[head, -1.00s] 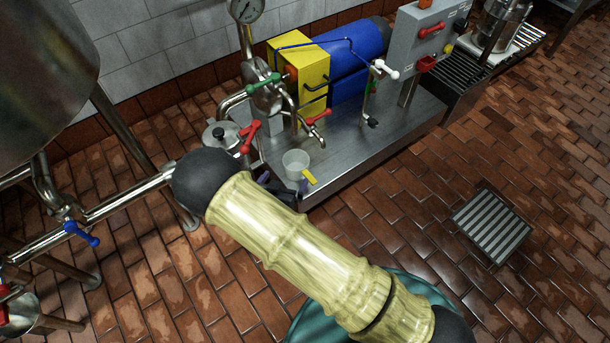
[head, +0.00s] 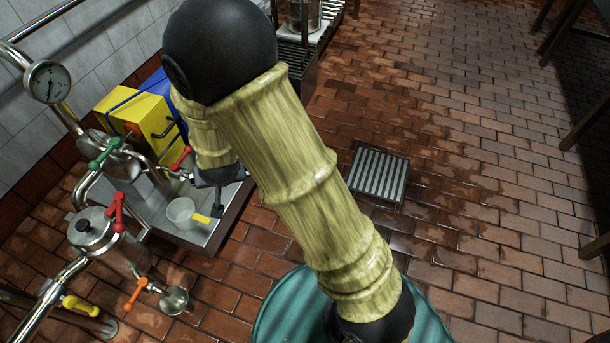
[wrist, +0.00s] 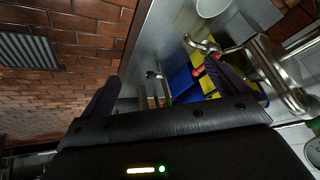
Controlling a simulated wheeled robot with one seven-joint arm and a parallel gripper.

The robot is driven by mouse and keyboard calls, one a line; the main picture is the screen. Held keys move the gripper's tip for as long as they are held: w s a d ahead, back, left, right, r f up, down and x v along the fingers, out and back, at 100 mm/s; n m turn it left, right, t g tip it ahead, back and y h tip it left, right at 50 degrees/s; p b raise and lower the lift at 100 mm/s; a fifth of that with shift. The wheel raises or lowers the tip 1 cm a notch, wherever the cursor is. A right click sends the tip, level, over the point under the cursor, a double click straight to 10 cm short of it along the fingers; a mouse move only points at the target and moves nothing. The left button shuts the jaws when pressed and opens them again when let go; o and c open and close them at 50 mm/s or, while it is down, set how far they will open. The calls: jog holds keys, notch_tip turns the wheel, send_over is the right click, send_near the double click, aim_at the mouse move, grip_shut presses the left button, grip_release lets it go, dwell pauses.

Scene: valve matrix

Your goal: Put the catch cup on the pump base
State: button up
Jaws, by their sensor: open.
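The catch cup (head: 181,211) is a small pale see-through cup with a yellow handle (head: 201,218). It stands upright on the front corner of the grey metal pump base (head: 196,235), and its yellow handle points right. In the head view my gripper (head: 216,205) is a dark shape partly hidden behind my arm, just right of the cup. In the wrist view my gripper (wrist: 162,70) is open, its two dark fingers wide apart with nothing between them. The cup (wrist: 213,6) shows at the top edge there, clear of the fingers; the pump base (wrist: 165,40) lies below.
A pressure gauge (head: 47,82) rises at the left. The floor around the drain grate (head: 378,176) is clear.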

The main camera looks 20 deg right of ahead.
jog(key=s+d+r+g, duration=0.1)
jog(key=s+d+r, duration=0.3)
jog(key=s+d, duration=0.3)
jog(key=s+d+r+g+h, duration=0.1)
jog(key=s+d+r, duration=0.4)
jog(key=d, duration=0.5)
jog(key=shift+s+d+r+n+g, duration=0.25)
jog(key=shift+s+d+n+g, duration=0.15)
jog(key=shift+s+g, duration=0.45)
